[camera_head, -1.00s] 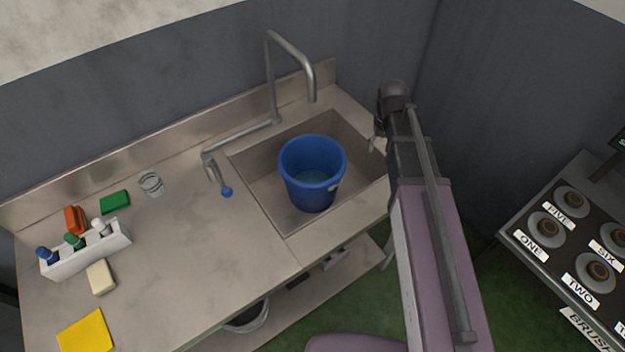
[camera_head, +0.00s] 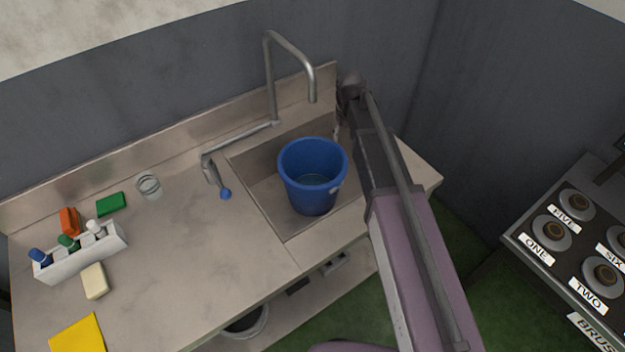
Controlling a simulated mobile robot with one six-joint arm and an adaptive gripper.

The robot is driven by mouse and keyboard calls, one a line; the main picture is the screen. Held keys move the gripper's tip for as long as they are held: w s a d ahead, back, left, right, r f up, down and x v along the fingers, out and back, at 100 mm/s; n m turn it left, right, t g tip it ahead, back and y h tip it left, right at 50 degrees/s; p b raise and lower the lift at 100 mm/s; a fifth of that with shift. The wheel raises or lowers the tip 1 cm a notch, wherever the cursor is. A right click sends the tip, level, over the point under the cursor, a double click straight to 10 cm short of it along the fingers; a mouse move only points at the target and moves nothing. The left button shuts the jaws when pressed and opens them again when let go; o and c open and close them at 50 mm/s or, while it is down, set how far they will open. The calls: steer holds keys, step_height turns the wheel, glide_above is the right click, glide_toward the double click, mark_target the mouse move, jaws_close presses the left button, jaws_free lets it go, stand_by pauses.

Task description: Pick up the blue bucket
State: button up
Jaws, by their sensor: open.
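The blue bucket (camera_head: 311,190) stands upright in the metal sink (camera_head: 262,194), with some water visible inside. My arm comes up from the lower right, and my gripper (camera_head: 340,122) is at its far end, just right of and behind the bucket. The gripper is small and mostly hidden by the arm; it appears apart from the bucket.
A glass (camera_head: 148,185), a white bottle caddy (camera_head: 82,254), sponges and a yellow cloth (camera_head: 79,334) lie left. A labelled panel (camera_head: 570,262) stands at right.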

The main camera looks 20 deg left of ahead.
mark_target(343, 156)
steer(key=shift+f+b, duration=4.05)
steer(key=shift+f, duration=0.15)
steer(key=shift+f, duration=0.15)
steer(key=shift+w+f+b, duration=0.1)
steer(key=shift+f+b, duration=2.35)
steer(key=shift+b, duration=0.15)
jaws_close()
